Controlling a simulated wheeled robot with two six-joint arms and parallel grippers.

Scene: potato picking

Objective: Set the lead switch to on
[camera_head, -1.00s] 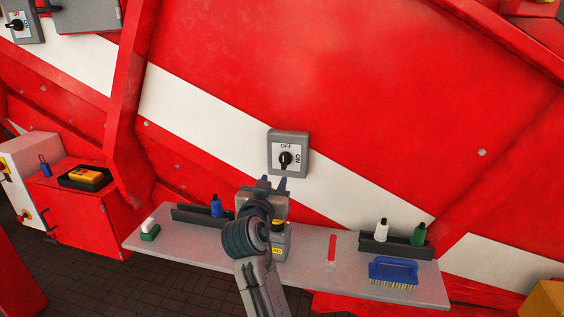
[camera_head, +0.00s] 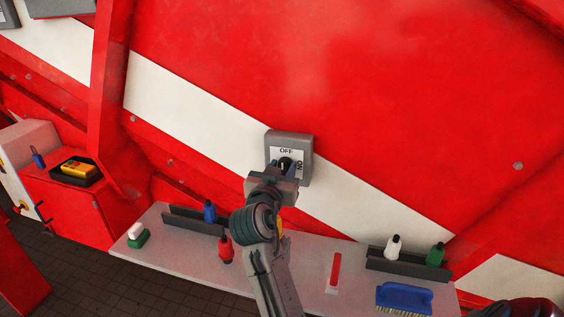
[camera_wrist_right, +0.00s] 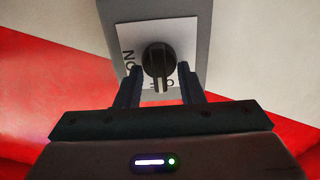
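The lead switch is a grey box (camera_head: 306,150) on the red and white wall, with a white plate marked OFF at the top and ON at the right. Its black knob (camera_head: 285,163) is partly hidden by my right gripper (camera_head: 281,174) in the head view. In the right wrist view the knob (camera_wrist_right: 157,62) has its handle pointing down towards OFF, while ON is at the left. My right gripper (camera_wrist_right: 160,72) is open, with one finger on each side of the knob's handle and small gaps visible. My left gripper is not in view.
A grey shelf (camera_head: 190,262) below the switch holds a red bottle (camera_head: 225,249), a blue bottle (camera_head: 209,211), white and green bottles (camera_head: 436,254) and a blue brush (camera_head: 404,298). A black tray (camera_head: 65,178) with a yellow device stands at left. The wall around the switch is clear.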

